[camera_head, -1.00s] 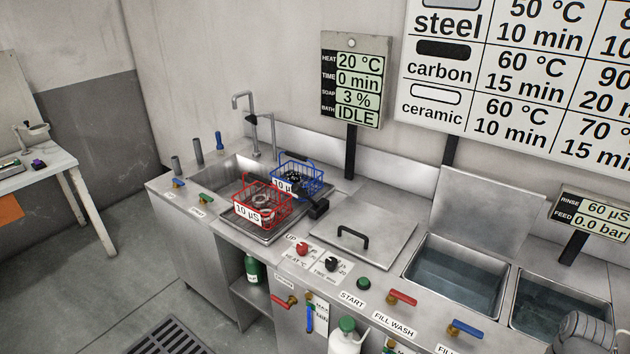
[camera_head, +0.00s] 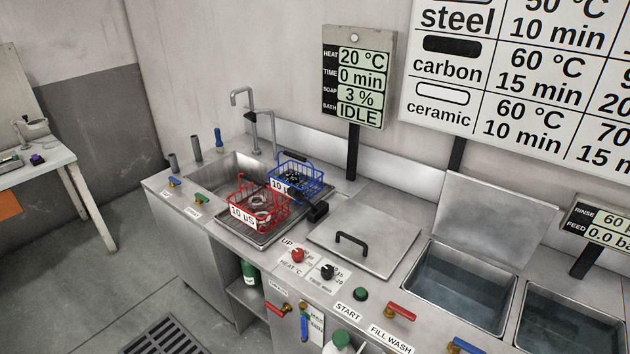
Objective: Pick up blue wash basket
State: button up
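The blue wash basket (camera_head: 309,184) is a wire basket with dark parts in it. It stands on the drainboard right of the sink, behind a red wire basket (camera_head: 269,222) that holds ring-shaped parts. A white label on the blue basket is partly covered by the red basket's black handle. The blue basket's own dark handle shows at its back edge. My gripper is not in view.
The sink (camera_head: 222,172) with a tall tap (camera_head: 234,98) lies left of the baskets. A closed lid with a black handle (camera_head: 352,238) is to the right, then two water-filled tanks (camera_head: 455,285). Knobs and coloured valves line the front edge. A display (camera_head: 358,80) reads IDLE.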

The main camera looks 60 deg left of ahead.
aim_at(278, 186)
jog(key=z, duration=1.25)
jog(key=k, duration=2.1)
jog(key=u, duration=1.05)
